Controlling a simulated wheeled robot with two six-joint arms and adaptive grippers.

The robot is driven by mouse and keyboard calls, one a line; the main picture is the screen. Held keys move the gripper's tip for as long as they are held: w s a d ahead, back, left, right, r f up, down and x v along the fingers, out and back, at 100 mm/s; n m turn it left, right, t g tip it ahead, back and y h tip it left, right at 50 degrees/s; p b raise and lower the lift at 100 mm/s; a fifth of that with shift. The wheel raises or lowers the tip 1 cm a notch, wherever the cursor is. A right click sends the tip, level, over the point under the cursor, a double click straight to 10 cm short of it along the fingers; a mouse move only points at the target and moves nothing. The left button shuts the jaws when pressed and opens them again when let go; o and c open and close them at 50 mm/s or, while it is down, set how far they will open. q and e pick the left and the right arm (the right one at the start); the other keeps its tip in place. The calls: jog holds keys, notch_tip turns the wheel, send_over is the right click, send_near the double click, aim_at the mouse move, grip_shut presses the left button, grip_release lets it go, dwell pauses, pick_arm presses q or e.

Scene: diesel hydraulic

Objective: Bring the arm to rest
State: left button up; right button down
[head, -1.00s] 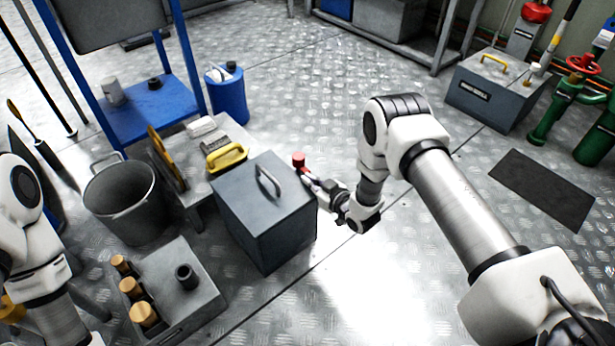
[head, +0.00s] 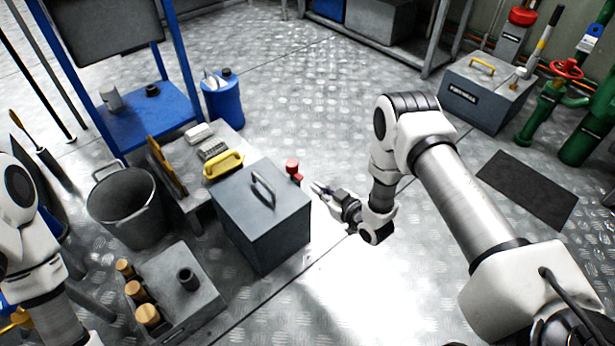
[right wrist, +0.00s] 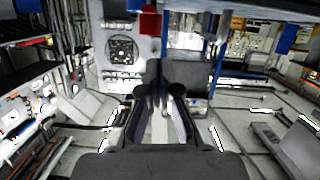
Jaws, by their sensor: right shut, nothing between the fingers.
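My right arm reaches in from the right in the head view. My right gripper (head: 320,188) is shut and empty, just right of the grey box (head: 262,228) with a handle on top. A small red-topped part (head: 292,168) stands at the box's right edge, with a small gap to the fingertips. In the right wrist view my dark fingers (right wrist: 162,78) point ahead, and a red block (right wrist: 149,22) shows above them. My left arm shows at the left edge of the head view; its gripper is not visible.
A grey bucket (head: 126,212), a low bench with a yellow-handled tool (head: 223,164) and a grey tray with wooden-topped pieces (head: 190,312) stand left. A toolbox (head: 482,98) and green pipes (head: 545,112) are at upper right. The floor (head: 350,285) below the gripper is clear.

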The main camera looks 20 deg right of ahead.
jog(key=s+f+m+g+h, duration=0.2)
jog(key=s+g, duration=0.5)
jog(key=s, duration=1)
jog(key=s+f+m+g+h, duration=0.1)
jog(key=s+m+g+h, duration=0.35)
jog(key=s, duration=1.25)
pick_arm(q)
notch_tip(320, 180, up, 37)
jog(key=p, duration=3.6)
pick_arm(e)
notch_tip(320, 180, up, 36)
jog(key=s+n+g+y, duration=0.1)
jog(key=g, duration=0.2)
jog(key=shift+s+a+f, duration=0.2)
jog(key=shift+s, duration=0.05)
